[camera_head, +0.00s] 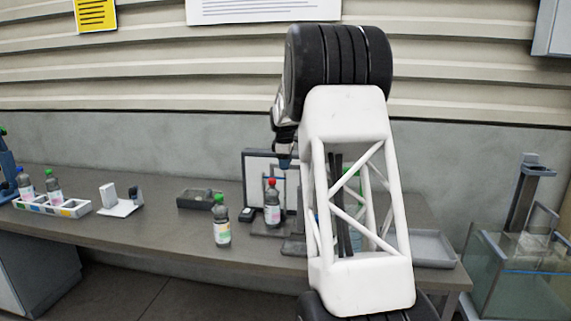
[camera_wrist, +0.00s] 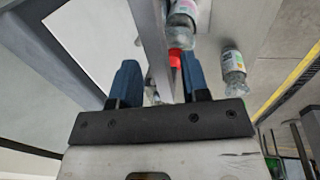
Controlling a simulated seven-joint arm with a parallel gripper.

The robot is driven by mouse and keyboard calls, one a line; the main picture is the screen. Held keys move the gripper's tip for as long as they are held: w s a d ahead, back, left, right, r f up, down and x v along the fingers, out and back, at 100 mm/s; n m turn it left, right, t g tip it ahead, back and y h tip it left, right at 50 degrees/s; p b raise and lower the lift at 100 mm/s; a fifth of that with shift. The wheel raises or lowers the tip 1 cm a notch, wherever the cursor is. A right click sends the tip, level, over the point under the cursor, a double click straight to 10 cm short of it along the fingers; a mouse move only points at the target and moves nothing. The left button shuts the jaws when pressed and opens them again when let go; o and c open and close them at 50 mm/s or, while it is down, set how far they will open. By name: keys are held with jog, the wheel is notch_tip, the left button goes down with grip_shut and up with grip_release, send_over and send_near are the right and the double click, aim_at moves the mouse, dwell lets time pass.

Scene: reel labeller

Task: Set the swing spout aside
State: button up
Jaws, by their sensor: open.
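My gripper (camera_head: 285,161) hangs above the bench, by the upright framed board of the labeller. In the wrist view its two blue fingers (camera_wrist: 158,76) are apart, with a long grey bar (camera_wrist: 150,42) running between them. The bar may be the swing spout, but I cannot tell for sure. I cannot tell whether either finger touches it. A bottle with a red cap (camera_head: 272,204) stands below my gripper at the labeller. Its red cap (camera_wrist: 175,59) shows just beyond the bar in the wrist view. My arm hides the labeller's right part.
A green-capped bottle (camera_head: 221,222) stands near the bench's front edge. A dark box (camera_head: 197,197) lies behind it. A white rack (camera_head: 70,208) with bottles is at the left, and a grey tray (camera_head: 436,249) at the right.

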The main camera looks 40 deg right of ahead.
jog(key=shift+f, duration=0.15)
grip_shut()
